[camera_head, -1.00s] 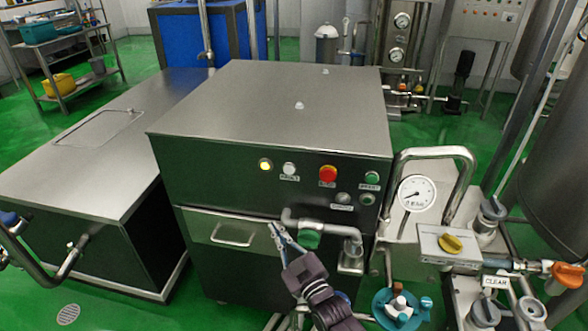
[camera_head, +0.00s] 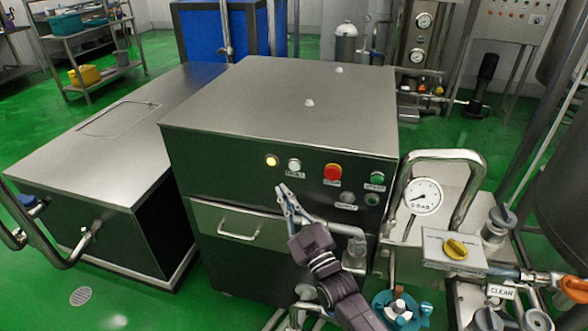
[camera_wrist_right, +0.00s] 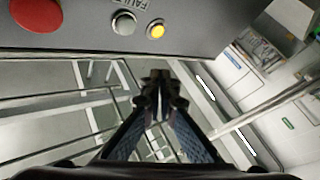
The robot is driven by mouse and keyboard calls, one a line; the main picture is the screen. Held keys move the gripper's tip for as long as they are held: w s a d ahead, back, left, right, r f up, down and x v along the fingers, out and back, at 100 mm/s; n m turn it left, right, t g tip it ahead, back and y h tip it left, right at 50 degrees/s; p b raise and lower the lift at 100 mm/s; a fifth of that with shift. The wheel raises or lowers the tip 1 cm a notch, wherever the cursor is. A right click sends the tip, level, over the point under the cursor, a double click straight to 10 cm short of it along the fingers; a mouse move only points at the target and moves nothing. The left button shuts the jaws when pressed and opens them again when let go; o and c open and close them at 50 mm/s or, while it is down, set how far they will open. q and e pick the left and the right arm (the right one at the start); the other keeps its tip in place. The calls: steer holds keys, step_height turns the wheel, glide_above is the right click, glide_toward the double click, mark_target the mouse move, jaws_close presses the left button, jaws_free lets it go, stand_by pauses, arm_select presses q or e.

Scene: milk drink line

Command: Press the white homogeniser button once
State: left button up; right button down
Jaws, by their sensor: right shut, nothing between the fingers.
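The homogeniser is a steel cabinet (camera_head: 270,110) with a dark front panel. On its panel are a lit yellow lamp (camera_head: 271,161), a pale round button or lamp (camera_head: 294,165), a red button (camera_head: 333,172) and a green button (camera_head: 377,178). A second pale grey-white round control (camera_head: 347,197) sits lower right. I cannot tell for sure which pale one is the white button. My right gripper (camera_head: 283,188) is shut and empty, just below the upper pale one, apparently apart from the panel. In the wrist view its fingertips (camera_wrist_right: 158,84) are below the pale control (camera_wrist_right: 124,22). My left gripper is out of view.
A drawer-like handle (camera_head: 238,235) and a bent pipe (camera_head: 352,236) are on the cabinet front below the panel. A pressure gauge (camera_head: 423,196) and a yellow-knobbed box (camera_head: 454,249) stand at right. A low steel cabinet (camera_head: 90,150) is at left.

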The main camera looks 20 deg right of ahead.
mark_target(294, 166)
steer(key=shift+w+d+b, duration=0.6)
steer(key=shift+w+d, duration=0.1)
steer(key=shift+w, duration=0.35)
steer(key=shift+w+d+b, duration=0.6)
steer(key=shift+w+d, duration=0.1)
steer(key=shift+w, duration=0.35)
steer(key=shift+w+d+b, duration=0.6)
steer(key=shift+w+d, duration=0.1)
steer(key=shift+w, duration=0.35)
steer(key=shift+w+d, duration=0.25)
steer(key=shift+w, duration=0.1)
steer(key=shift+w+d+b, duration=0.25)
steer(key=shift+w+b, duration=0.1)
steer(key=shift+b, duration=0.1)
steer(key=shift+s+a, duration=0.1)
steer(key=shift+s+a+p, duration=0.4)
steer(key=shift+s+p, duration=0.2)
steer(key=shift+s, duration=0.05)
